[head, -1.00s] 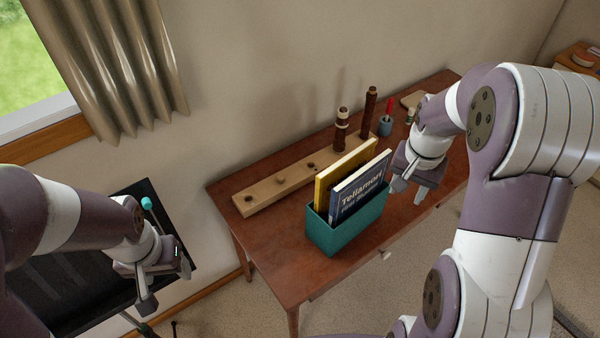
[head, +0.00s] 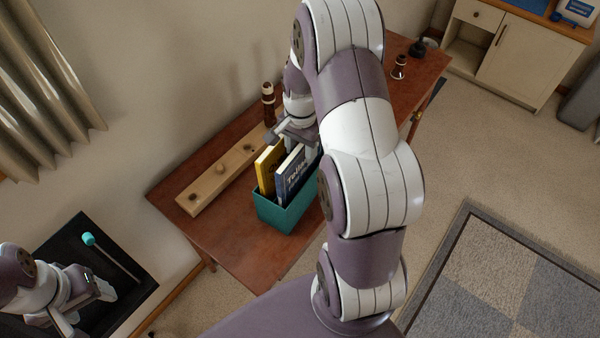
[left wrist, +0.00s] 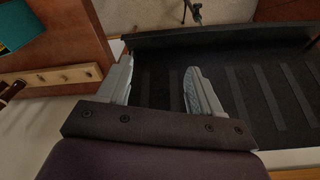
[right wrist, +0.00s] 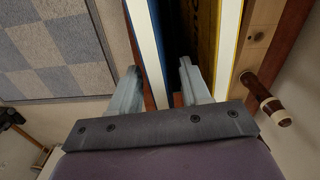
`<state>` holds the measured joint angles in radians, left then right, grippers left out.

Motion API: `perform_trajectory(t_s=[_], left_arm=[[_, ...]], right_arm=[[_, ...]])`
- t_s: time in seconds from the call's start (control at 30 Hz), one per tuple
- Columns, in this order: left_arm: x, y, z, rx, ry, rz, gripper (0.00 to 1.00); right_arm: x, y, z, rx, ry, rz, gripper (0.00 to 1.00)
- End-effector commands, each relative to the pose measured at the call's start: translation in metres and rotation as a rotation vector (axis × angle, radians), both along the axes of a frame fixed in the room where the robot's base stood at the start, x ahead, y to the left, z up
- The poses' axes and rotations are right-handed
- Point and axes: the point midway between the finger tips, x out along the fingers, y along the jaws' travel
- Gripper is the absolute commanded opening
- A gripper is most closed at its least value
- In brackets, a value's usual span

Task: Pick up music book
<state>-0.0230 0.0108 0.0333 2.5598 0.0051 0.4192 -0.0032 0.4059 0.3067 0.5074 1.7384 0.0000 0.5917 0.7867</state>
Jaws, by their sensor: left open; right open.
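A dark blue music book (head: 289,172) with white lettering and a yellow book (head: 268,168) stand upright in a teal box (head: 285,212) on the wooden table. My right gripper (head: 296,143) is open at the top of the books. In the right wrist view its fingers (right wrist: 160,88) lie either side of the blue-edged book (right wrist: 149,50), with the yellow book (right wrist: 203,40) beyond the right finger. I cannot tell whether the fingers touch it. My left gripper (left wrist: 160,88) is open and empty over the black tray.
A wooden strip with holes (head: 220,182) lies along the wall side of the table (head: 225,240). A dark brown wooden piece (head: 268,102) stands near the right gripper. The table's near left corner is clear.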

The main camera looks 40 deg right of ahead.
Motion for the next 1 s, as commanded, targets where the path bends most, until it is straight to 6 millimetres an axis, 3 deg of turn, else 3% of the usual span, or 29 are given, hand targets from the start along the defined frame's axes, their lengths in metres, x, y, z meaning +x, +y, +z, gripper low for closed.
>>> perform_trajectory(t_s=[0.13,0.33,0.37,0.5,0.87,1.0], left_arm=[[0.000,0.000,0.005,0.000,0.000,0.000,0.65],[0.000,0.000,0.004,0.000,0.000,0.000,0.65],[0.000,0.000,0.004,0.000,0.000,0.000,0.65],[0.000,0.000,0.004,0.000,0.000,0.000,0.65],[0.000,0.000,0.004,0.000,0.000,0.000,0.65],[0.000,0.000,0.001,0.000,0.000,0.000,0.65]], right_arm=[[0.000,0.000,-0.018,0.000,0.000,0.001,0.47],[0.001,0.000,-0.020,-0.001,-0.003,0.001,0.47],[0.001,0.000,-0.020,-0.001,-0.003,0.001,0.44],[0.001,0.000,-0.020,-0.001,-0.003,0.001,0.00],[0.001,0.000,-0.018,-0.002,-0.004,0.001,0.00],[0.002,-0.001,-0.006,-0.003,-0.008,0.001,0.00]])
